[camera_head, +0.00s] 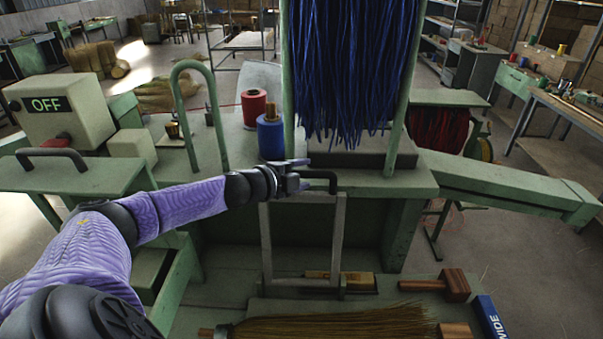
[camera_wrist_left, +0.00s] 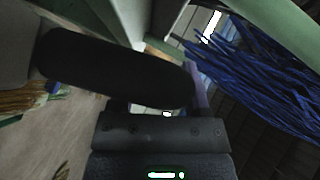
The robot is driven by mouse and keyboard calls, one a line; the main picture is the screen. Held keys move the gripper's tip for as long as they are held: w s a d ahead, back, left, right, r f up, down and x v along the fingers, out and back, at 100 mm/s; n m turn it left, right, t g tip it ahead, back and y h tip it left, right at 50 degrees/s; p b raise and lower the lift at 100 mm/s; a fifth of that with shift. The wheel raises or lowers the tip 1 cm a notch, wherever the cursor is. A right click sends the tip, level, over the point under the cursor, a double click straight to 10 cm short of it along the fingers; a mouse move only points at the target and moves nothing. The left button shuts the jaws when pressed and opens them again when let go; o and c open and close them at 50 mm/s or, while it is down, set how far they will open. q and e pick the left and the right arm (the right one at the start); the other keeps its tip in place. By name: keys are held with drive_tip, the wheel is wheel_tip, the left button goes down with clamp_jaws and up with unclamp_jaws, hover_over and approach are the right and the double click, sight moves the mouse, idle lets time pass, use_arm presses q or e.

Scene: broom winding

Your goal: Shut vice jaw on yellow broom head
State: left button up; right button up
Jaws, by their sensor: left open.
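My left gripper (camera_head: 303,176) is open in the middle of the head view, at a black bar handle (camera_head: 322,177) on the green bench. A grey metal frame (camera_head: 340,235) hangs below that handle. In the left wrist view the dark handle (camera_wrist_left: 110,72) crosses in front of the fingers (camera_wrist_left: 165,103); I cannot tell whether they touch it. Which part is the vice jaw is unclear. A broom head with straw-yellow bristles (camera_head: 345,325) lies at the bottom of the head view, partly cut off. A narrow yellow piece (camera_head: 350,279) lies behind it. My right gripper is out of view.
Blue bristles (camera_head: 350,60) hang above the bench, close to my left gripper. Red (camera_head: 254,105) and blue (camera_head: 271,137) spools stand behind my forearm. A green box marked OFF (camera_head: 60,110) is at left. A wooden mallet-like tool (camera_head: 445,285) lies at lower right.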

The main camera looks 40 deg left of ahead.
use_arm(q)
clamp_jaws()
idle(0.3)
drive_tip(key=shift+f, duration=0.1)
idle(1.1)
